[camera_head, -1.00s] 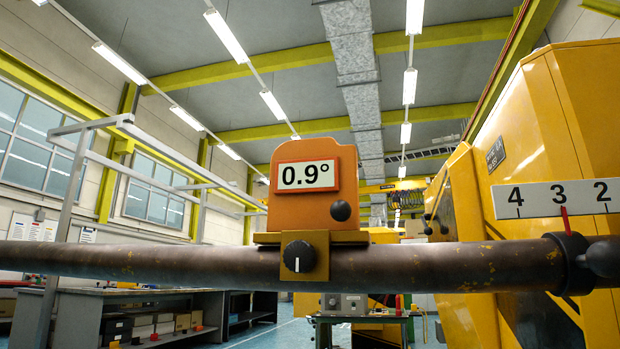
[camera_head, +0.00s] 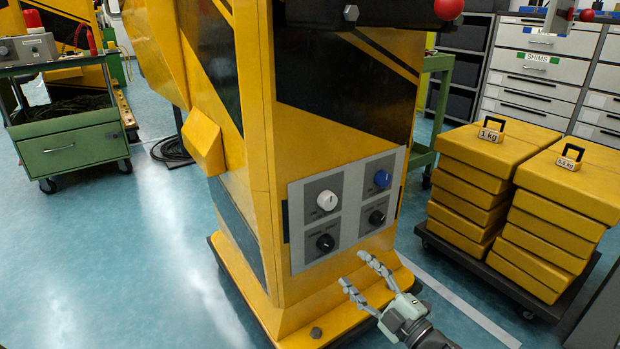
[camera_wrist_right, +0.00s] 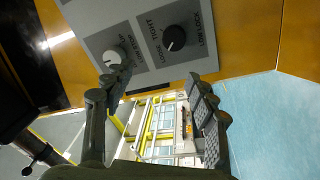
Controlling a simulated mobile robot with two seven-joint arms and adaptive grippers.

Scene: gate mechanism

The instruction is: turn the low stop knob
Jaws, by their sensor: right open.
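A grey panel (camera_head: 298,262) on the yellow pedestal carries a white knob (camera_head: 327,200), a blue knob (camera_head: 382,179), a lower left black knob (camera_head: 325,242) and a lower right black knob (camera_head: 377,217). Their labels are too small to read in the head view, so I cannot tell which is the low stop knob. My right gripper (camera_head: 352,269) is open and empty, below the panel. In the right wrist view its fingers (camera_wrist_right: 158,92) stand apart; a light knob (camera_wrist_right: 112,57) and a black knob (camera_wrist_right: 174,38) show beyond them. My left gripper is not in view.
A yellow pedestal (camera_head: 240,130) bears the panel. Stacked yellow weights (camera_head: 480,155) stand on a dark dolly to the right. A green cart (camera_head: 72,150) stands at the left. The blue floor between is mostly clear.

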